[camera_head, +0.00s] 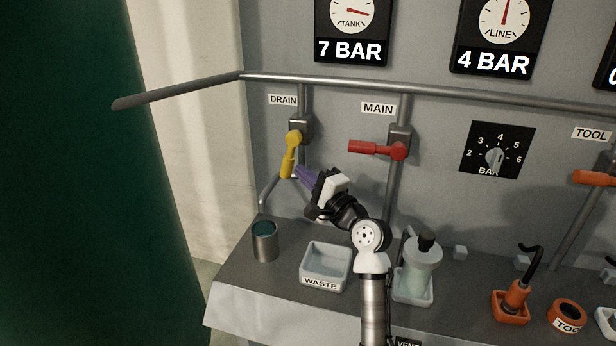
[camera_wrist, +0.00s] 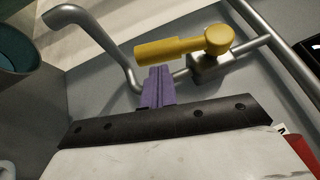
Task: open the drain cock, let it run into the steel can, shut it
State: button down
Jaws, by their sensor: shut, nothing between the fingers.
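The yellow drain cock handle (camera_head: 290,156) is on the pipe under the DRAIN label, pointing down in the head view. In the wrist view the yellow handle (camera_wrist: 172,50) lies just beyond my fingertips. My gripper (camera_head: 299,174) has purple fingers, shut and empty, with their tips beside the handle's lower end; I cannot tell whether they touch it. The bent spout (camera_head: 266,190) comes down from the drain pipe toward the steel can (camera_head: 265,243), which stands on the bench at left with a dark teal inside. The can also shows at the left edge of the wrist view (camera_wrist: 12,52).
A WASTE tray (camera_head: 325,268) stands right of the can. A red MAIN handle (camera_head: 377,149) is to the right of my gripper. A pump bottle (camera_head: 420,262) and orange items (camera_head: 511,302) stand farther right. A rail (camera_head: 400,90) runs above. The TANK gauge reads 7 BAR, LINE 4 BAR.

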aim_at(285, 177)
jog(key=shift+a, duration=0.2)
dwell(0.3)
jog(key=shift+w+a+f+m+t+b, duration=0.1)
jog(key=shift+a+f+m+t+b, duration=0.1)
jog(key=shift+m+t+b, duration=0.15)
jog(key=shift+w+a+m+y+b, duration=0.15)
jog(key=shift+w+a+y+b, duration=0.1)
jog(key=shift+a, duration=0.45)
jog(key=shift+w+a+m+y+b, duration=0.15)
jog(key=shift+a+b, duration=0.1)
jog(key=shift+a, duration=0.4)
jog(key=shift+w+a+m+t+b, duration=0.2)
jog(key=shift+a+m+t+b, duration=0.1)
jog(key=shift+a+m+t, duration=0.45)
jog(key=shift+w+a+r, duration=0.35)
jog(key=shift+a+r, duration=0.2)
jog(key=shift+a, duration=0.25)
jog(key=shift+f, duration=0.1)
